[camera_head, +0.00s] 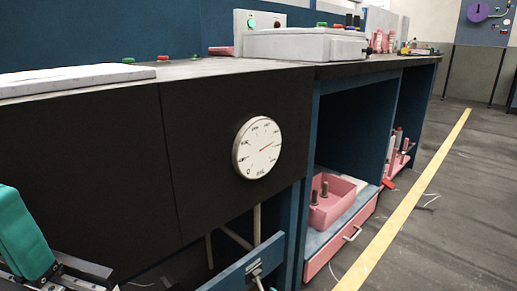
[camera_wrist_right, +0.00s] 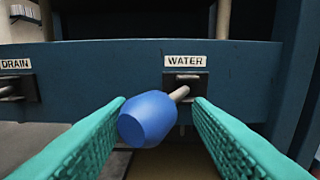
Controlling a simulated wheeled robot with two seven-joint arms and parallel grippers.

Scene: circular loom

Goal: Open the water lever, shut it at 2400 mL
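The round white gauge (camera_head: 257,147) is on the dark cabinet front. Its red needle points right and slightly up; its numbers are too small to read surely. The water lever's blue knob (camera_wrist_right: 146,119) is on a short rod below the WATER label (camera_wrist_right: 185,61). My right gripper (camera_wrist_right: 160,104) is open with its teal fingers on both sides of the knob. The knob sits nearer the left finger; I cannot tell whether they touch. In the head view, my left gripper (camera_head: 22,235) shows only partly at the lower left; its opening is unclear.
The DRAIN label (camera_wrist_right: 16,64) and its lever are on the same blue panel (camera_wrist_right: 110,62), to the left. A blue cabinet with a pink drawer (camera_head: 340,236) and pink tray (camera_head: 332,205) stands right of the gauge. The floor right of the yellow line (camera_head: 408,200) is mostly clear.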

